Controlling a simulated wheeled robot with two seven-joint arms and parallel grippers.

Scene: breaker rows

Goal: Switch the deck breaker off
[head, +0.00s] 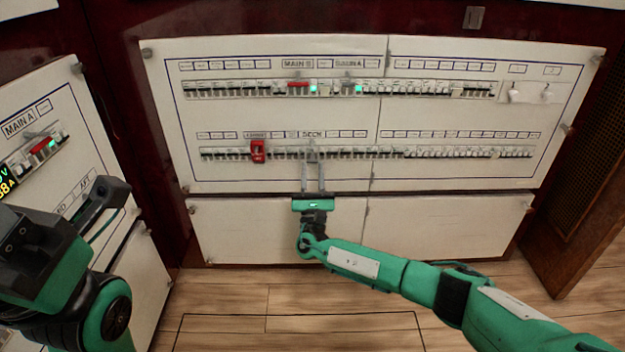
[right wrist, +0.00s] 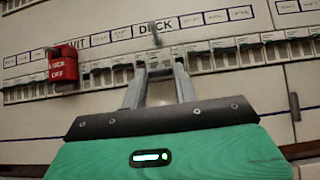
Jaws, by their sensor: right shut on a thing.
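The DECK label (head: 313,134) is on the lower breaker row of the white panel, and it also shows in the right wrist view (right wrist: 152,28). The deck breaker (right wrist: 152,55) sits just below it, its lever largely hidden by my fingertips. My right gripper (head: 313,160) reaches up to this breaker from below and is shut on it; in the right wrist view its two grey fingers (right wrist: 160,74) converge there. I cannot make out the lever's position. My left gripper (head: 103,197) is at the lower left, away from this row, its jaw state unclear.
A red lockout (head: 258,151) marked LOCK OFF covers a breaker left of DECK. Neighbouring breakers stand close on both sides. A MAIN A panel (head: 30,140) stands at the left. The floor in front is clear.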

